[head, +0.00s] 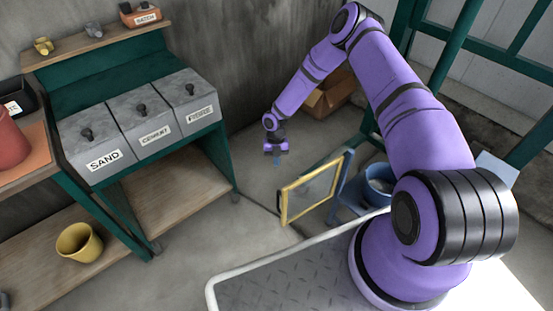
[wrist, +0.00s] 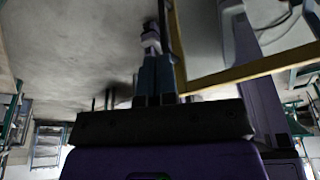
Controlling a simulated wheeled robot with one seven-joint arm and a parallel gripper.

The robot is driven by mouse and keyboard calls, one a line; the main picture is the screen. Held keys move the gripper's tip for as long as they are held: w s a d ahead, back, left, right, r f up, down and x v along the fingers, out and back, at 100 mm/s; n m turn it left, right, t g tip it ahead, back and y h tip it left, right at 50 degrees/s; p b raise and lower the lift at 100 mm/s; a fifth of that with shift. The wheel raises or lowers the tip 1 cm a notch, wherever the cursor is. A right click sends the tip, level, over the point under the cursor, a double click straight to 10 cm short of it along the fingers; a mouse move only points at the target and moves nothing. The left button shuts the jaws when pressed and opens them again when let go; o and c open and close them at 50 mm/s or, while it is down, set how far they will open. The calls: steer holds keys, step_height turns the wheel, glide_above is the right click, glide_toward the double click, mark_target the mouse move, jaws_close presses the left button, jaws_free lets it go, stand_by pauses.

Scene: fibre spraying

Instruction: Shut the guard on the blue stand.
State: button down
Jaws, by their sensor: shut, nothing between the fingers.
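The guard (head: 311,189) is a clear panel in a yellow frame. In the head view it stands out from the blue stand (head: 345,185), swung open to the left. A blue bucket (head: 379,184) sits at the stand, partly behind my arm. My gripper (head: 277,160) hangs in the air beyond the guard and a little to its left, pointing down, shut and empty. In the wrist view, the shut fingers (wrist: 153,45) lie close beside the yellow frame of the guard (wrist: 240,74); I cannot tell whether they touch it.
A bench with grey bins labelled sand, cement and fibre (head: 143,117) stands at the left. A yellow bucket (head: 80,242) is on the low shelf. A cardboard box (head: 329,94) lies at the back wall. Green posts rise at the right. Floor left of the guard is clear.

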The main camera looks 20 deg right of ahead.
steer(key=s+a+f, duration=0.1)
steer(key=s+f, duration=0.4)
steer(key=f, duration=0.1)
steer(key=shift+s+a+f, duration=0.2)
steer(key=shift+a+f, duration=0.1)
steer(key=shift+f, duration=0.05)
